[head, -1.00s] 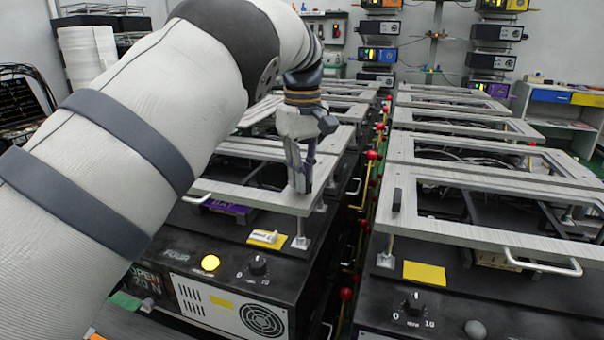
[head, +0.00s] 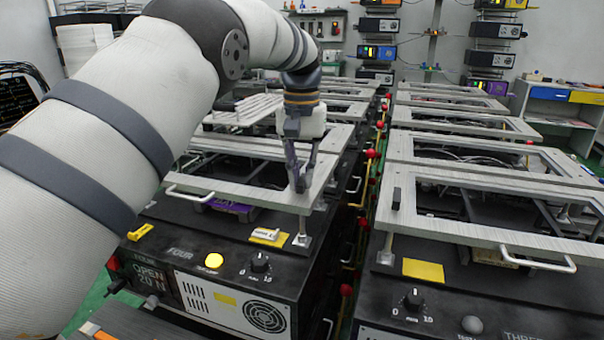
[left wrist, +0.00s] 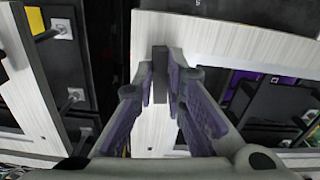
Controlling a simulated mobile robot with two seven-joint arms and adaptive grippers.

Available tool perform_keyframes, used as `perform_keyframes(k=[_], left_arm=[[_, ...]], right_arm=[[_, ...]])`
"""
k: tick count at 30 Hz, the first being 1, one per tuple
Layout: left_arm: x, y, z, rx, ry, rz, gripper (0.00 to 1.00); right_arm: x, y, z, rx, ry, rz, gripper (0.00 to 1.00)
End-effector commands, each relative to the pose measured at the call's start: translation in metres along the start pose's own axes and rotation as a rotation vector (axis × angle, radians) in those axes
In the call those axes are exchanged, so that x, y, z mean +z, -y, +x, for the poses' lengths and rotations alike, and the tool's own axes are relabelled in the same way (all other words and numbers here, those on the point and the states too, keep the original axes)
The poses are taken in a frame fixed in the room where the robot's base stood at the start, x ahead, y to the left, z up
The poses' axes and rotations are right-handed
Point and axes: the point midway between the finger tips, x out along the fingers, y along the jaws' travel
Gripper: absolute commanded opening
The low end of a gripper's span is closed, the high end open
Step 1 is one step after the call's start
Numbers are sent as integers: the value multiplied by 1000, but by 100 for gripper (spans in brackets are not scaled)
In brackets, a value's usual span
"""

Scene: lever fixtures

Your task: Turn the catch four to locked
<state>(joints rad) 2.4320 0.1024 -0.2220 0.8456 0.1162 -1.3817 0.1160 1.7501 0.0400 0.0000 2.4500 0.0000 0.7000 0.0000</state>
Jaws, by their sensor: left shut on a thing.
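Fixture four (head: 180,253) is the black box at the left front, with a pale hinged frame (head: 238,191) lying level above it. Its display (head: 150,281) reads OPEN 20 N. My left gripper (head: 300,184) points down at the frame's near right corner. In the left wrist view, the two purple-padded fingers (left wrist: 162,90) are closed on a small dark grey block, the catch (left wrist: 159,86), at the frame's edge. In the head view the fingers mostly hide the catch, so its exact angle is hard to tell. My right gripper is not in view.
Fixture three stands to the right, with its own dark catch (head: 396,198) upright on its frame and a front handle (head: 538,260). Red-knobbed levers (head: 371,153) line the narrow gap between the rows. More framed fixtures stand behind.

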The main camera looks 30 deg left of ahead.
Motion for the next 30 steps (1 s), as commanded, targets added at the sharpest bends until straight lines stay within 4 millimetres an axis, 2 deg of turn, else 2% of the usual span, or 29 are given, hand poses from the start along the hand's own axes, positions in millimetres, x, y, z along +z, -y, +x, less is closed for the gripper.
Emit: perform_keyframes(k=[9, 26, 27, 29, 30], left_arm=[[1, 0, 2, 1, 6, 112, 0], [1, 1, 3, -1, 7, 136, 0], [1, 1, 3, -1, 7, 136, 21], [1, 1, 3, -1, 7, 135, 32], [1, 1, 2, -1, 6, 135, 32]], right_arm=[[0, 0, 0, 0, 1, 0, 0], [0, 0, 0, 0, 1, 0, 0], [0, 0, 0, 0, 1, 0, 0], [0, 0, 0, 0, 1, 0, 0], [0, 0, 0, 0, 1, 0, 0]])
